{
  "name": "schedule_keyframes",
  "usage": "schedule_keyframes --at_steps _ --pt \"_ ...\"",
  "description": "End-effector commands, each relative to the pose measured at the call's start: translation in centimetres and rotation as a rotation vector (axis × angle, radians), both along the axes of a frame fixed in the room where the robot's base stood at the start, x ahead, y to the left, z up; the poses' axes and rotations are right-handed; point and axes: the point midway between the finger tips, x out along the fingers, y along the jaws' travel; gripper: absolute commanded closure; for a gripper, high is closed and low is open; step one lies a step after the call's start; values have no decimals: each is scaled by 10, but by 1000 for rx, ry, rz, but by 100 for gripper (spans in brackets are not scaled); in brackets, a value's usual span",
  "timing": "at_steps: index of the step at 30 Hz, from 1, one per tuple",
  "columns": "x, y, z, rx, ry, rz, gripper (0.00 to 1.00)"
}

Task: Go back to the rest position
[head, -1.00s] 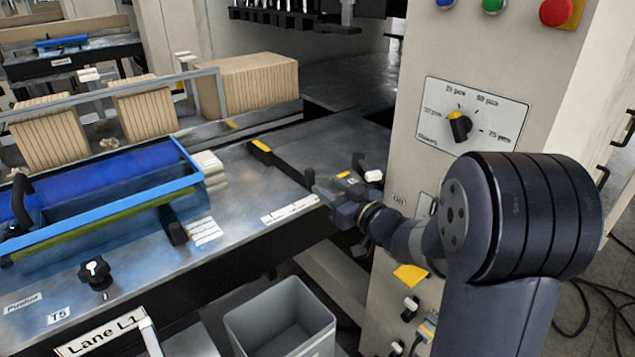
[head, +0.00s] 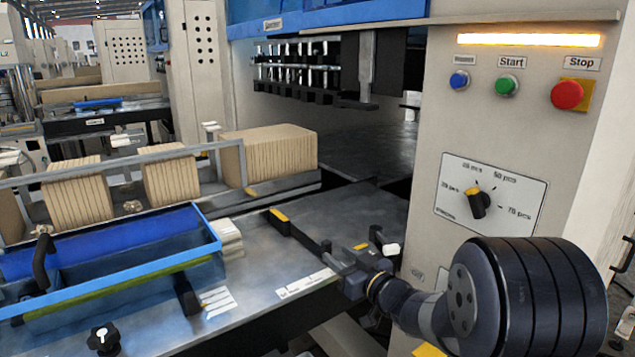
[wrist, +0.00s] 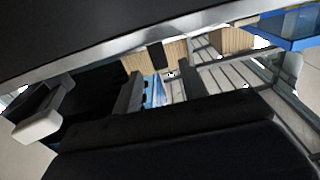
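My gripper (head: 350,241) is in the head view, over the right part of the metal table (head: 262,262), in front of the machine's opening. Its two fingers stand apart and nothing shows between them, so it looks open and empty. My arm reaches to it from the lower right. In the wrist view, a dark finger with a pale tip (wrist: 38,126) shows at the left, and dark parts of the gripper fill much of the picture.
The control panel (head: 540,140) stands close on the right, with blue, green and red buttons, a dial (head: 477,203) and a lit bar (head: 528,40). A blue-framed tray (head: 110,250) and brown stacks (head: 268,152) are at the left. A black knob (head: 103,339) stands in front.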

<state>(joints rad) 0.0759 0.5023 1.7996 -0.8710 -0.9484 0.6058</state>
Motion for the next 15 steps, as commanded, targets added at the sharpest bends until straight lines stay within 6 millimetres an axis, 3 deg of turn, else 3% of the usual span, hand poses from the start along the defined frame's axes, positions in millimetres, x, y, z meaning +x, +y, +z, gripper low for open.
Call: schedule_keyframes --at_steps 9,15 --pt "44 30 1 0 0 1 60" --pt "43 40 0 0 0 0 60"
